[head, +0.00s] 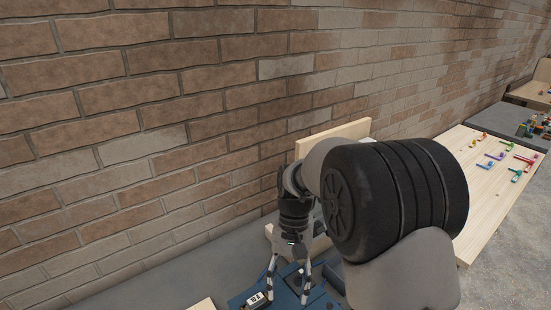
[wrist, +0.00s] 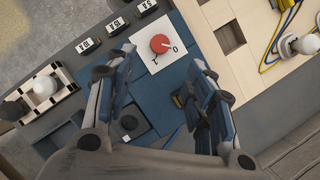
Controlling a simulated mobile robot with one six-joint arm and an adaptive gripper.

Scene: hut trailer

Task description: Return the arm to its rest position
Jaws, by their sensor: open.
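My gripper (head: 288,281) hangs low in the head view, pointing down at a blue panel (head: 285,297). Its two fingers are spread apart with nothing between them. My arm's dark joint and grey links fill the lower right of the head view and hide part of the scene. In the wrist view my gripper (wrist: 160,62) is open over the same blue panel (wrist: 150,95). A red rotary knob (wrist: 160,44) on a white plate marked 1 and 0 lies just beyond the fingertips.
Black labelled blocks (wrist: 115,26) line the panel's edge. A white bulb (wrist: 46,85) sits left, another bulb (wrist: 308,44) right beside yellow wires. A brick wall (head: 150,120) rises behind. A wooden table (head: 480,205) with small colourful pieces stands at right.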

